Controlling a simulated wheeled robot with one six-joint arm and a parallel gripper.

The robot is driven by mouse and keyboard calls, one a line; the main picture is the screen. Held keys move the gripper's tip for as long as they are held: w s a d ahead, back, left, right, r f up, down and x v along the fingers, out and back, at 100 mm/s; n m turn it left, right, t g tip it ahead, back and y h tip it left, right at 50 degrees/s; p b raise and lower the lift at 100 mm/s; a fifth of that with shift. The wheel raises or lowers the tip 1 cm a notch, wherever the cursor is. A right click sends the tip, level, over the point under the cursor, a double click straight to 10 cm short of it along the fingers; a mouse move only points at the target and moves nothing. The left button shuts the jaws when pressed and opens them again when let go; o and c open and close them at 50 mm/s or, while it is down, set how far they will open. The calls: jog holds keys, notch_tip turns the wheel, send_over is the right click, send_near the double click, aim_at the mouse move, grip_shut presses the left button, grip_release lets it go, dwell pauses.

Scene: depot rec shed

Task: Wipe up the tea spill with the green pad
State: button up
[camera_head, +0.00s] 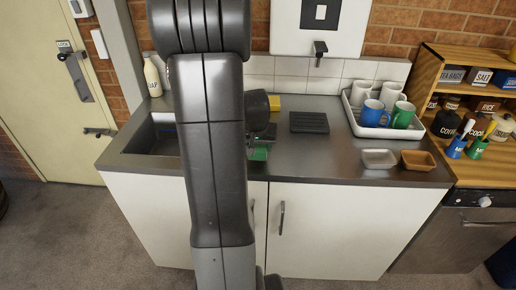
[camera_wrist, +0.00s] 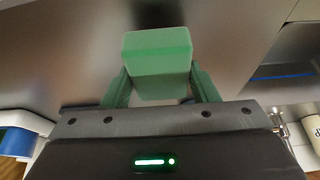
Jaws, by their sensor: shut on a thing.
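The green pad (camera_head: 259,153) is on or just above the steel counter, right of the sink and near the front edge, partly hidden by my arm. My gripper (camera_wrist: 160,88) is shut on the green pad (camera_wrist: 157,62), with one finger on each side of it in the wrist view. In the head view my gripper (camera_head: 263,137) is mostly hidden behind my arm. I cannot tell whether the pad touches the counter. I cannot make out a tea spill in either view; my arm covers part of the counter.
A sink (camera_head: 150,137) is at left. A yellow block (camera_head: 273,102) and black ribbed mat (camera_head: 309,122) lie behind the pad. A white tray (camera_head: 352,112) of mugs, a grey dish (camera_head: 379,159) and a brown dish (camera_head: 417,160) stand right. The counter's front middle is clear.

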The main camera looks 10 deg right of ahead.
jog(key=shift+r+p, duration=1.65)
jog(key=shift+r, duration=1.05)
